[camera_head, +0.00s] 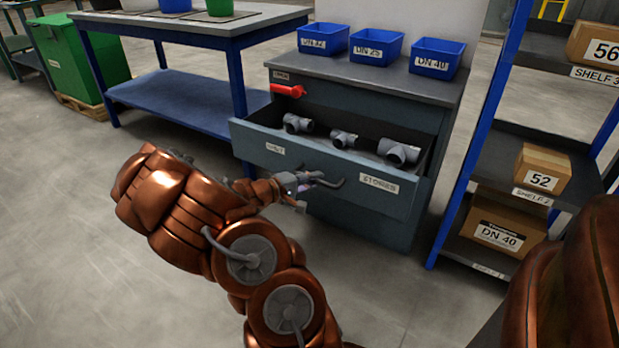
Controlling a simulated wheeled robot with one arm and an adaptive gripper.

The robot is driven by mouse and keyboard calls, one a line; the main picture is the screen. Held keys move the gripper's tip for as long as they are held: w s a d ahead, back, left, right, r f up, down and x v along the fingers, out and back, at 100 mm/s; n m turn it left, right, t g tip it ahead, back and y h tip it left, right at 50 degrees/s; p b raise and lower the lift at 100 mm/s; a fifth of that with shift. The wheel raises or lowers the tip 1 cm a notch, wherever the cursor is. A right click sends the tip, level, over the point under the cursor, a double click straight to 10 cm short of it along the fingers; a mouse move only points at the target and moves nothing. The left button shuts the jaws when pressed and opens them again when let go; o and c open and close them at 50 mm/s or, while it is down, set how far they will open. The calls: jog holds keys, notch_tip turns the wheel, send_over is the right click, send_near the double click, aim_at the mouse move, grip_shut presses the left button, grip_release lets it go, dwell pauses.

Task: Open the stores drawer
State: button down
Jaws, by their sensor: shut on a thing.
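The stores drawer (247,134) is pulled out of the dark blue-grey cabinet (440,105), and its inside shows. Its front carries a "STORES" label (379,183) and a bar handle (333,183). Several grey pipe tees (397,151) lie in the drawer. My gripper (312,184) is at the handle in front of the drawer, shut on it. The left part of the handle is hidden behind the gripper and my arm.
Blue bins (432,57) labelled DN 32, DN 25 and DN 40 stand on the cabinet top. A red handle (288,90) is above the drawer. Shelving with boxes (543,172) stands at right, a blue workbench (185,100) at left. The floor at left front is clear.

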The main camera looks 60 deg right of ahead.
jog(key=shift+s, duration=0.2)
jog(key=c, duration=1.3)
grip_release()
jog(key=shift+o, duration=0.8)
jog(key=shift+w, duration=0.15)
jog(key=v, duration=1.2)
jog(key=shift+w, duration=0.1)
